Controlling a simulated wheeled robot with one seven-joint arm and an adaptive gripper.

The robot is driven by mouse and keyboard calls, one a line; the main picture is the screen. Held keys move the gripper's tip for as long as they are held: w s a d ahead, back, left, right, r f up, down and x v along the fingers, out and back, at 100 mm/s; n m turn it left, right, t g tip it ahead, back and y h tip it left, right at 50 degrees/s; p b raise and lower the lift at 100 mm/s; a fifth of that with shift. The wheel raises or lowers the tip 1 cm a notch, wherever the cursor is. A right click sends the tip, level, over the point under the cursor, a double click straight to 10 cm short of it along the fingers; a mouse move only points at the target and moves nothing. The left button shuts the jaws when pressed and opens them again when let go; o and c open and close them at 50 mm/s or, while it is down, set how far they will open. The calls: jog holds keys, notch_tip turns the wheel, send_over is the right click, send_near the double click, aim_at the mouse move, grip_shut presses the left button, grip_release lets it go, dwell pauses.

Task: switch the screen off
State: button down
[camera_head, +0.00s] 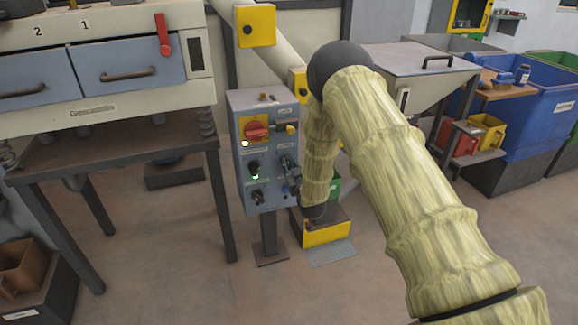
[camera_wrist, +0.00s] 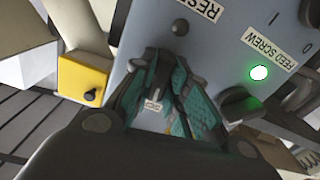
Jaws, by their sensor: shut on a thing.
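The grey control panel (camera_head: 265,150) stands on a post in the middle of the head view, and its face (camera_wrist: 215,45) fills the upper part of the wrist view. My gripper (camera_head: 291,176) is at the panel's right side. In the wrist view its teal fingers (camera_wrist: 165,75) are closed together against the panel face. They are shut on a small control there, which the fingers mostly hide. A small label between the fingers is too small to read, so I cannot confirm which switch it is.
A knob labelled FEED SCREW (camera_wrist: 240,103) with a lit green lamp (camera_wrist: 259,73) is right beside my fingers. A dark button (camera_wrist: 180,27) sits near the RESET label. A yellow box (camera_wrist: 85,80) is at left.

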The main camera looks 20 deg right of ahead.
jog(key=n, duration=0.6)
jog(key=shift+f+n, duration=0.1)
jog(key=shift+n, duration=0.2)
dwell(0.4)
jog(key=c, duration=1.4)
grip_release()
jog(key=s, duration=1.2)
jog(key=shift+d, duration=0.2)
